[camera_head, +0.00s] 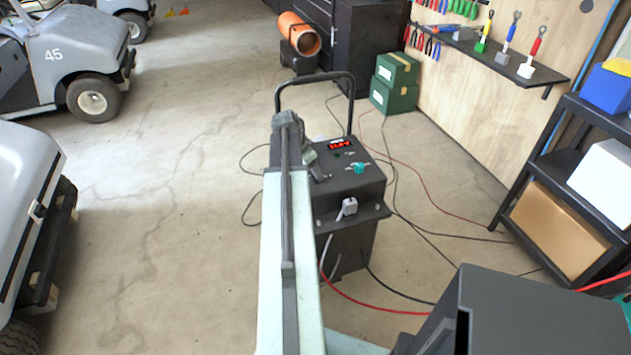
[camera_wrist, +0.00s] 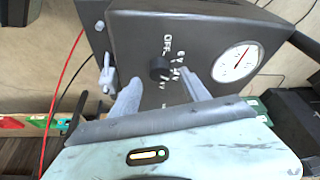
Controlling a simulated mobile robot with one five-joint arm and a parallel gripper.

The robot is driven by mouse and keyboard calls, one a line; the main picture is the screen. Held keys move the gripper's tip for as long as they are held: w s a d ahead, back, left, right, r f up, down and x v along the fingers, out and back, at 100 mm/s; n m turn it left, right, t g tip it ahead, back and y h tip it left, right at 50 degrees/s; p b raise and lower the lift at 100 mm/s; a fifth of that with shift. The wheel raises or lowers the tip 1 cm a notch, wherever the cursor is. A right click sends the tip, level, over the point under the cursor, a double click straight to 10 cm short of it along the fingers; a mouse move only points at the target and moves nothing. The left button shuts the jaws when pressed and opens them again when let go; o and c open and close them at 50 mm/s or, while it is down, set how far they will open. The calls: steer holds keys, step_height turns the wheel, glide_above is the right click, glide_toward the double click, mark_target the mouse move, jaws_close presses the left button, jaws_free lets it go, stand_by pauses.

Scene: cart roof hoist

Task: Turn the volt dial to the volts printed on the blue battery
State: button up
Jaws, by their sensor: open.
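The charger cart (camera_head: 349,189) is a dark box with a tall handle, a lit red display and a teal knob (camera_head: 358,168) on top. In the wrist view its dark panel (camera_wrist: 205,30) fills the upper middle. The black volt dial (camera_wrist: 159,67) sits there beside white printed marks, with "OFF" legible and the others too small to read surely. My gripper (camera_wrist: 160,78) is open, one grey finger on each side of the dial; contact cannot be told. In the head view my arm hides part of the cart. I cannot make out a blue battery or its printed volts.
A round white gauge (camera_wrist: 237,62) is right of the dial. Red and black cables run across the floor around the cart. Green boxes (camera_head: 394,82) stand behind it, a shelf rack (camera_head: 545,150) at the right, and golf carts (camera_head: 65,55) at the left.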

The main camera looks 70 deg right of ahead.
steer(key=b+x, duration=0.1)
steer(key=x, duration=0.1)
steer(key=shift+d+f, duration=0.1)
steer(key=shift+f, duration=0.25)
steer(key=shift+s+r, duration=0.1)
steer(key=shift+r, duration=0.05)
steer(key=shift+c, duration=0.3)
jaws_close()
steer(key=shift+n, duration=0.4)
steer(key=shift+o, duration=0.3)
jaws_free()
